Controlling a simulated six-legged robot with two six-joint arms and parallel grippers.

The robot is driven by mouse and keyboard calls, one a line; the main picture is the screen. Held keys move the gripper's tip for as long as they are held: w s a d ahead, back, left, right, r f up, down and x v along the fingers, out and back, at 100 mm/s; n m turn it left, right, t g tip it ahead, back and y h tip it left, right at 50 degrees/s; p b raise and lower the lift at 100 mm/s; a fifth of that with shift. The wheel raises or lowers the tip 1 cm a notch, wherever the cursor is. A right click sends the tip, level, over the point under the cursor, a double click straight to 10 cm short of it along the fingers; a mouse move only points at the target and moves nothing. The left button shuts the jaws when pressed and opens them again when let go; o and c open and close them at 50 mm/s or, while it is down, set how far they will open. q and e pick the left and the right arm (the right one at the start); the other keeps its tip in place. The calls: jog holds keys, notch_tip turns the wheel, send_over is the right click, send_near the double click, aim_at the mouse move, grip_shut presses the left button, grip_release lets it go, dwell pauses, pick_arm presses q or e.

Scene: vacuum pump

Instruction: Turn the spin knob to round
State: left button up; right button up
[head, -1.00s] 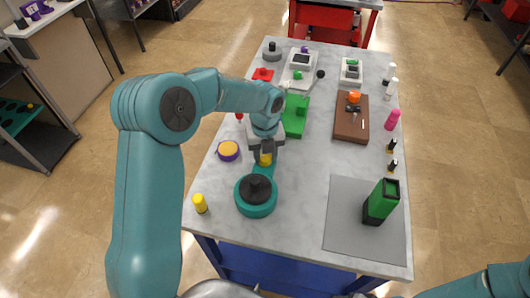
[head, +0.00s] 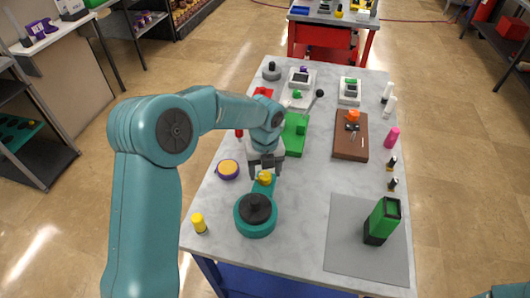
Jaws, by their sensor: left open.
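A round teal device (head: 256,231) with a black knob (head: 258,207) on top stands near the table's front left. A teal arm on its far side bears a small yellow knob (head: 265,179), which looks wider than tall. I cannot tell which of these is the spin knob. My left gripper (head: 265,172) points down just beyond and above the yellow knob, its dark jaws open. The view does not show whether they touch it. Only a bit of my right arm shows at the bottom right corner; its gripper is out of view.
A yellow-capped bottle (head: 199,223) and a purple-rimmed yellow disc (head: 228,169) stand on the left. A green block (head: 295,135) lies beyond the gripper. A brown board (head: 350,140) and a green-and-black box (head: 382,220) on a grey mat (head: 345,235) are on the right.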

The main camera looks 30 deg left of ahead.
aim_at(265, 175)
pick_arm(q)
notch_tip(265, 175, up, 15)
jog(key=b, duration=0.1)
jog(key=shift+s+f, duration=0.1)
dwell(0.6)
